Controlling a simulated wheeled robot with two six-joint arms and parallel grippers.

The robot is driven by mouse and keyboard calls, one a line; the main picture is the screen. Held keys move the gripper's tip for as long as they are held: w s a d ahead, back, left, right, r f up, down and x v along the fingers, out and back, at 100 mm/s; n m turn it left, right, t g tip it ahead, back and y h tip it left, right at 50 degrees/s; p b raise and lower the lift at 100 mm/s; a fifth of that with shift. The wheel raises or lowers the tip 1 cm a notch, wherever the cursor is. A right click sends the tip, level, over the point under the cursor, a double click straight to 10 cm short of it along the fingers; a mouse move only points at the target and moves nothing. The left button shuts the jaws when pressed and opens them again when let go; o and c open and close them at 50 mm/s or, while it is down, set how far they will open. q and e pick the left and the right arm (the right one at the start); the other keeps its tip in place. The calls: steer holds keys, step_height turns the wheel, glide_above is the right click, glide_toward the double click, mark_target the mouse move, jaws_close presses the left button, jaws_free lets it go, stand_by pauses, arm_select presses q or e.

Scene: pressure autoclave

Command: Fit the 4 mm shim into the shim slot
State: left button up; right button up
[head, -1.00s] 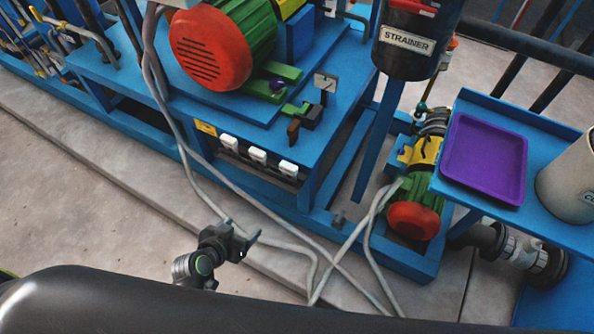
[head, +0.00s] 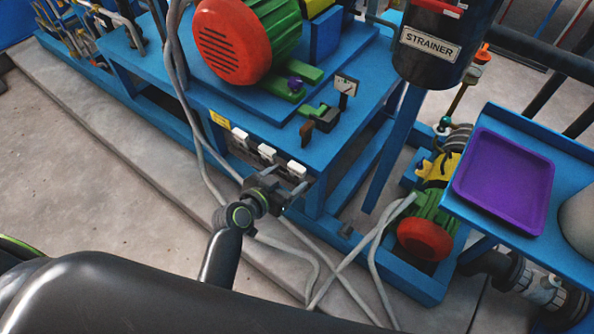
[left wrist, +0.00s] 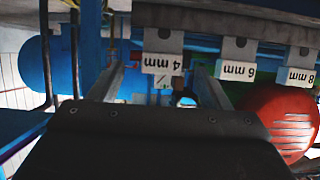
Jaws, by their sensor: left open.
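The 4 mm shim (left wrist: 162,64) shows upside down in the left wrist view, a grey hanging plate with a white label. In the head view it appears to be the rightmost white tag (head: 297,169) on the skid's front edge. My left gripper (head: 289,182) is open just in front of that tag. In the left wrist view, its fingers (left wrist: 160,84) stand on either side of the 4 mm label, with no clear contact. A small green and black fixture (head: 322,116) sits by the motor foot; I cannot tell whether it holds the shim slot. My right gripper is not in view.
The 6 mm (left wrist: 237,70) and 8 mm (left wrist: 300,76) shims hang beside the 4 mm one. The red-faced motor (head: 232,42) stands above on the blue skid. Grey hoses (head: 345,262) run past below. A purple tray (head: 505,182) lies on the blue shelf at right.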

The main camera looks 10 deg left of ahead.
mark_target(295, 170)
arm_select(q)
steer(key=shift+x, duration=0.85)
steer(key=shift+w+d+f, duration=0.1)
steer(key=shift+w+d, duration=0.05)
steer(key=shift+w, duration=0.25)
steer(key=shift+r+x, duration=0.15)
steer(key=shift+x, duration=1)
steer(key=shift+r+x, duration=0.15)
steer(key=shift+x, duration=0.95)
steer(key=shift+w, duration=0.15)
